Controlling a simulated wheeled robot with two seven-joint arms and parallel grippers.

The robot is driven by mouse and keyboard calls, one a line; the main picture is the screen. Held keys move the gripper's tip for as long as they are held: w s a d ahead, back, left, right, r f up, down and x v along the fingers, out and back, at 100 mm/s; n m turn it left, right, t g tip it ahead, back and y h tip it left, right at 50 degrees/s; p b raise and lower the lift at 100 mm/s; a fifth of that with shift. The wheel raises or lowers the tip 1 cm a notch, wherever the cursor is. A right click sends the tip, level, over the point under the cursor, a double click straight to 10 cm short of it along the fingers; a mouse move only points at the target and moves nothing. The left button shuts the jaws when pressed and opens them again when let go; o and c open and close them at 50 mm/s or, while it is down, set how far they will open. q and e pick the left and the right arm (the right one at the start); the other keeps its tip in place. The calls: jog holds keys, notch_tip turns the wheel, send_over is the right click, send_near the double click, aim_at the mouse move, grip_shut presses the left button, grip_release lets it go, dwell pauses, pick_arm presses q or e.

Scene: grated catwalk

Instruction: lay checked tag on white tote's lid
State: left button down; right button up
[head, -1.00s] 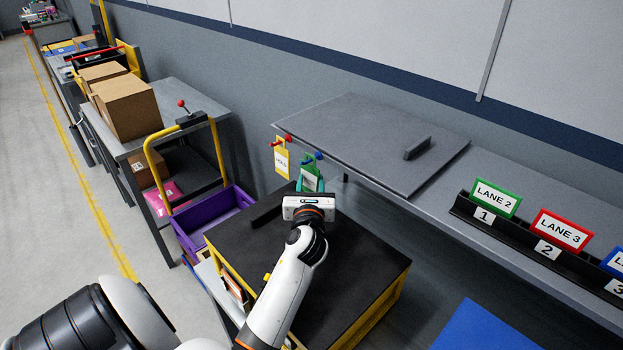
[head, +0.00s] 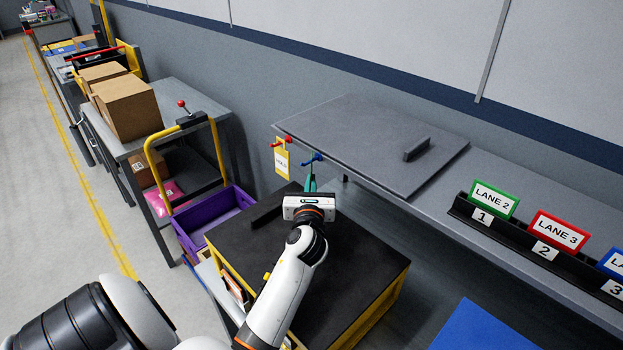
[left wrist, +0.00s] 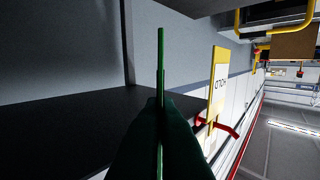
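My left gripper (head: 311,182) is at the front left edge of the grey bench, just below a blue-knobbed hook (head: 313,158). In the left wrist view its dark teal fingers (left wrist: 161,110) are closed on a thin green tag (left wrist: 161,60), which is seen edge-on, so its printing is hidden. In the head view the tag is hard to make out behind the wrist. A yellow HOLD tag (head: 282,162) hangs on the red hook to the left, and also shows in the left wrist view (left wrist: 217,88). I cannot make out a white tote or its lid. My right gripper is not in view.
A dark-topped yellow cart (head: 340,255) stands under my left arm. A purple bin (head: 213,218) is to its left. The grey bench (head: 505,230) holds a lid-like panel with a handle (head: 416,149) and a rack of lane signs (head: 545,246). A blue surface (head: 482,328) lies at lower right.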

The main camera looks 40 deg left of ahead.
pick_arm(q)
jog(key=shift+r, duration=0.25)
jog(key=shift+s+a, duration=0.1)
jog(key=shift+s, duration=0.05)
jog(key=shift+s+p, duration=0.6)
jog(key=shift+s, duration=0.1)
jog(key=shift+s, duration=0.15)
dwell(0.4)
jog(key=shift+s+a+r+p, duration=0.1)
jog(key=shift+s+r+p, duration=0.2)
jog(key=shift+s+p, duration=0.25)
jog(key=shift+s+a+r+p, duration=0.1)
jog(key=shift+s+r+p, duration=0.1)
jog(key=shift+s+p, duration=0.15)
